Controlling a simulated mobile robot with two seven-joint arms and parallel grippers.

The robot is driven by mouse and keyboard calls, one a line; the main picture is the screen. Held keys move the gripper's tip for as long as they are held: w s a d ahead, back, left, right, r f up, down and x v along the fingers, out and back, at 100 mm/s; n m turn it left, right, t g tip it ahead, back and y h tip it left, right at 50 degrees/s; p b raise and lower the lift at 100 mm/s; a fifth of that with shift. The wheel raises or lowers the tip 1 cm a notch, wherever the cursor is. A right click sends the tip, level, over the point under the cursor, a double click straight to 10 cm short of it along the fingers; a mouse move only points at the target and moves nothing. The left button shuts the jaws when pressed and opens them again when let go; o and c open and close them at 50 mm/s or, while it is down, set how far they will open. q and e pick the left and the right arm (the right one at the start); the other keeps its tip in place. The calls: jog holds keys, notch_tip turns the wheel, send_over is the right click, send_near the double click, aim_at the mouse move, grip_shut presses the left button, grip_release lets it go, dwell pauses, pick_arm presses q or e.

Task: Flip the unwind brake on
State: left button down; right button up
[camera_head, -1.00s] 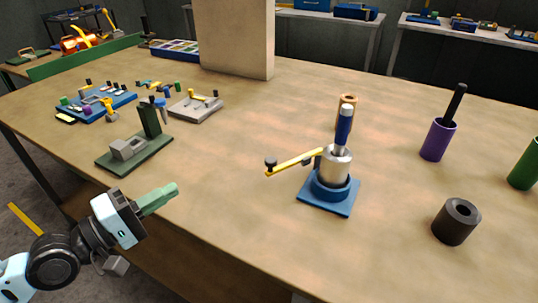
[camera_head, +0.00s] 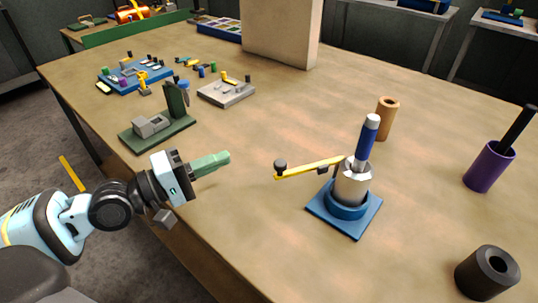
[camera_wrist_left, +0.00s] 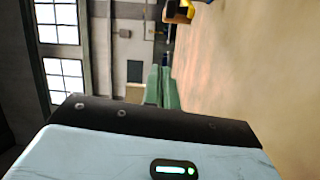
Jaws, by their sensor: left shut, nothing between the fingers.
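The likely unwind brake is a yellow lever (camera_head: 315,167) with a black knob at its left end. It reaches out level to the left from a silver cylinder (camera_head: 352,186) on a blue square base (camera_head: 358,222). A blue-and-white upright handle (camera_head: 367,140) rises from the cylinder. My left gripper (camera_head: 226,157) has its green fingers shut and empty, pointing right, left of the knob and apart from it. The fingers also show in the left wrist view (camera_wrist_left: 162,85), where part of a yellow object (camera_wrist_left: 180,12) shows beyond them. My right gripper is out of view.
A green fixture (camera_head: 157,130) stands behind my left gripper near the table's left edge. A grey plate (camera_head: 226,93) with a small yellow lever lies farther back. A tan cylinder (camera_head: 386,118), purple cup (camera_head: 489,167) and black ring (camera_head: 487,272) stand around the blue base.

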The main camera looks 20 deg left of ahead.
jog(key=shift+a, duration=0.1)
pick_arm(q)
jog(key=f+p+x, duration=0.1)
jog(key=p+x, duration=0.2)
jog(key=x, duration=0.7)
jog(key=s+d+p, duration=0.2)
jog(key=s, duration=0.1)
jog(key=shift+s+r, duration=0.15)
jog(key=shift+r, duration=0.05)
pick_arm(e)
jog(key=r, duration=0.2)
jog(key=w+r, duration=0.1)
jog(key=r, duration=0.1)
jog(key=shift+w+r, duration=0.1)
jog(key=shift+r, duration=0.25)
